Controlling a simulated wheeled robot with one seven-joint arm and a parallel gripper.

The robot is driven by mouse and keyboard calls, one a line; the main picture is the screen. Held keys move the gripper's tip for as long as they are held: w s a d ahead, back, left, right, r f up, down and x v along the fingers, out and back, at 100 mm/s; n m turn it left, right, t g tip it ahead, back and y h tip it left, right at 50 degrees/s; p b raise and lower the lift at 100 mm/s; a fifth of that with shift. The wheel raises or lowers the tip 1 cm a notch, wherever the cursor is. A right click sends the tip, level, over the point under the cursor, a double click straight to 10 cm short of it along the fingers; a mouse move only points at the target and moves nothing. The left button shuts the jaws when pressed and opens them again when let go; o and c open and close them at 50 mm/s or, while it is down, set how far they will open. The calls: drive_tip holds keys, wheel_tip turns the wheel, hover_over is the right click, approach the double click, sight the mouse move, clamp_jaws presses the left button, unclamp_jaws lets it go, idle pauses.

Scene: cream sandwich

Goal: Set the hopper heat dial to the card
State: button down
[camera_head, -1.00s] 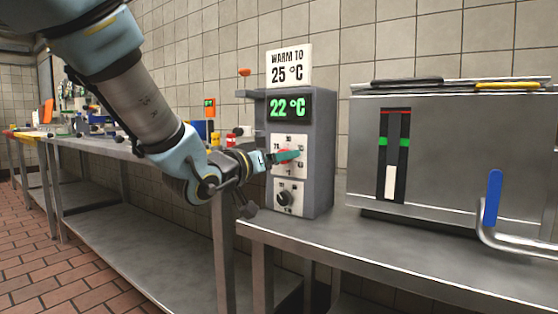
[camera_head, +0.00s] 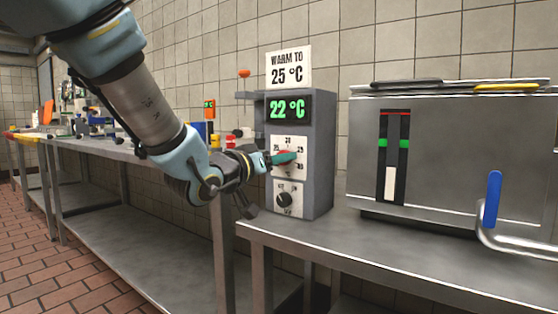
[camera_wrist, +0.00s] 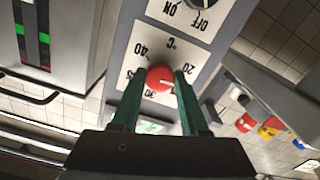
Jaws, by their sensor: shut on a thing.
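The heat dial is a red knob (camera_wrist: 160,77) on a white scale plate (camera_head: 290,146) on the front of the grey hopper unit (camera_head: 318,150). My gripper (camera_wrist: 158,85) has its green fingers on either side of the knob and is shut on it. In the wrist view a pale mark on the knob points toward the right finger. That finger hides the scale between 20 and 30. The card (camera_head: 289,68) above the unit reads WARM TO 25 °C. The green display (camera_head: 288,108) reads 22 °C.
A black ON/OFF knob (camera_head: 284,199) sits below the dial. A steel machine with a blue-handled lever (camera_head: 493,198) stands to the right. The steel counter (camera_head: 350,243) in front of the unit is clear. Red and yellow containers (camera_wrist: 258,126) lie beyond the unit.

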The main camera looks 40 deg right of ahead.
drive_tip(key=shift+f+m+b, duration=0.1)
drive_tip(key=shift+m+b, duration=2.45)
drive_tip(key=shift+m, duration=0.95)
drive_tip(key=shift+c, duration=2.1)
unclamp_jaws()
drive_tip(key=shift+a, duration=0.1)
drive_tip(key=p+v, duration=0.1)
drive_tip(key=v, duration=0.9)
drive_tip(key=shift+a+p, duration=0.35)
